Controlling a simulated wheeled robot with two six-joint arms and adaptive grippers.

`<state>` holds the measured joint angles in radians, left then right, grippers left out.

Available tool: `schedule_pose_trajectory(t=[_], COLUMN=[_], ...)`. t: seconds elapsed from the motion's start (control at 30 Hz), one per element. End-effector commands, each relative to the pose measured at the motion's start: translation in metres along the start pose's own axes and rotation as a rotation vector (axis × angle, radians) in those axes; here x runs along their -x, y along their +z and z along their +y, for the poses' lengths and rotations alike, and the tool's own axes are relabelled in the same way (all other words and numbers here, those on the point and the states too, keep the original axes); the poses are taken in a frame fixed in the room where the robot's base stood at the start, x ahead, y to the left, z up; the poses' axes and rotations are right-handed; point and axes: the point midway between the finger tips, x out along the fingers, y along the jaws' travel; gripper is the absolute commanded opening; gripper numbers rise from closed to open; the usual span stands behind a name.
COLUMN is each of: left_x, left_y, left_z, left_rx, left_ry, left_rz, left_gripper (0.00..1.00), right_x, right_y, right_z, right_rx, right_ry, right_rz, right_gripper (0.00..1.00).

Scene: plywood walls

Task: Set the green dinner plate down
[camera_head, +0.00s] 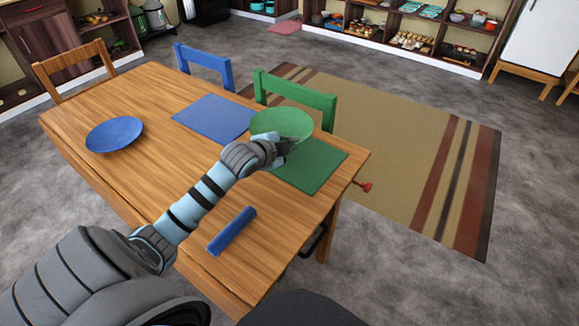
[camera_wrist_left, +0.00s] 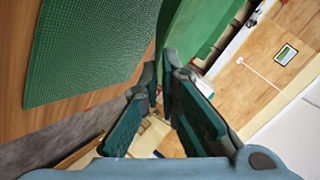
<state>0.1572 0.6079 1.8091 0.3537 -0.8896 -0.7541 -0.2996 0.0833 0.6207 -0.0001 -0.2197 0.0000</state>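The green dinner plate (camera_head: 283,122) is at the far edge of the green placemat (camera_head: 316,167), in front of the green chair. My left gripper (camera_head: 286,142) is at the plate's near rim and appears shut on it. In the left wrist view, the smooth green plate (camera_wrist_left: 192,35) runs to the fingertips (camera_wrist_left: 163,72), which are close together. The textured placemat (camera_wrist_left: 85,50) shows to the left there. The plate looks raised above the mat; the exact gap cannot be told. My right gripper is not in view.
A green chair (camera_head: 300,93) and a blue chair (camera_head: 204,63) stand at the far side. The table's middle is clear.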

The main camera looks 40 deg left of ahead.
Motion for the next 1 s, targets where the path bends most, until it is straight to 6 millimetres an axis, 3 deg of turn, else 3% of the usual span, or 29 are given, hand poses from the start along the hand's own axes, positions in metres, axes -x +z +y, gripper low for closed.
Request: schedule_pose_trajectory(t=[0.37, 0.6, 0.77, 1.0], left_x=[-0.030, -0.029, -0.029, -0.029], left_y=[0.026, 0.026, 0.026, 0.026], left_z=[0.048, 0.046, 0.047, 0.046], left_rx=[-0.001, -0.002, -0.002, -0.002], left_ry=[0.000, -0.001, 0.000, 0.000], left_rz=[0.001, 0.001, 0.001, 0.001], left_gripper=[0.00, 0.00, 0.25, 0.25], right_x=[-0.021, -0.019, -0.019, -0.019], right_y=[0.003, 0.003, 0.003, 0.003], right_z=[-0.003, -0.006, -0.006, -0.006], right_rx=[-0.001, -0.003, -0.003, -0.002], right_ry=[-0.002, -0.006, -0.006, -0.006], right_rz=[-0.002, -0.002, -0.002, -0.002], right_gripper=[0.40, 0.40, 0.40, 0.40])
